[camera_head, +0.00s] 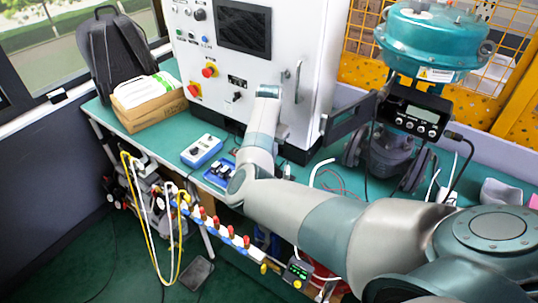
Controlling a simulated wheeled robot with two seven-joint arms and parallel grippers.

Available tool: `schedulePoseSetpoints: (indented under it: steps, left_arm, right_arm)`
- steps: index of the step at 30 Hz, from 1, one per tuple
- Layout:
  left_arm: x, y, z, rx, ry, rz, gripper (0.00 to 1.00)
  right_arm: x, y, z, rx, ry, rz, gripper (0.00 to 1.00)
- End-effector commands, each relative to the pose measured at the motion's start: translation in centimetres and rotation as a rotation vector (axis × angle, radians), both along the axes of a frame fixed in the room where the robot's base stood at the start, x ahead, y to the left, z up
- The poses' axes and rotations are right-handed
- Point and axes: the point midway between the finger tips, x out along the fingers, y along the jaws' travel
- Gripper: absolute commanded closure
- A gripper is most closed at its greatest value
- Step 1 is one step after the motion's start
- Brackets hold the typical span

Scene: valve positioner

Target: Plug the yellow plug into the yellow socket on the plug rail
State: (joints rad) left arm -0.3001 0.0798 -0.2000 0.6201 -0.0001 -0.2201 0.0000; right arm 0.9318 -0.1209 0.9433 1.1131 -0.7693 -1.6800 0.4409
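A rail with blue and white blocks and several red parts (222,232) runs along the front edge of the green bench. A small yellow part (263,268) sits at its right end, and more yellow shows near its left end. I cannot tell which of these is the yellow plug or the yellow socket. A yellow cable (152,245) hangs in a loop at the left beside a white one. My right arm comes in from the lower right, bends above the bench and reaches up in front of the cabinet. No fingers show on it. My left arm does not show.
A grey control cabinet (330,50) stands at the back of the green bench (165,148). A blue-and-white box (201,151) and a blue tray (219,166) lie near the front edge. A teal valve actuator (432,40) stands right. A small meter (297,270) hangs below the front edge.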

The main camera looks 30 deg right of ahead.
Motion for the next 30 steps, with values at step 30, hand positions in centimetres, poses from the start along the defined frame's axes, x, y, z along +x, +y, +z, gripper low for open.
schedulePoseSetpoints:
  steps: [30]
  left_arm:
    - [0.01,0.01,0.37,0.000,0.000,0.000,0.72]
  right_arm:
    - [-0.15,0.11,-0.36,0.003,0.004,0.001,0.67]
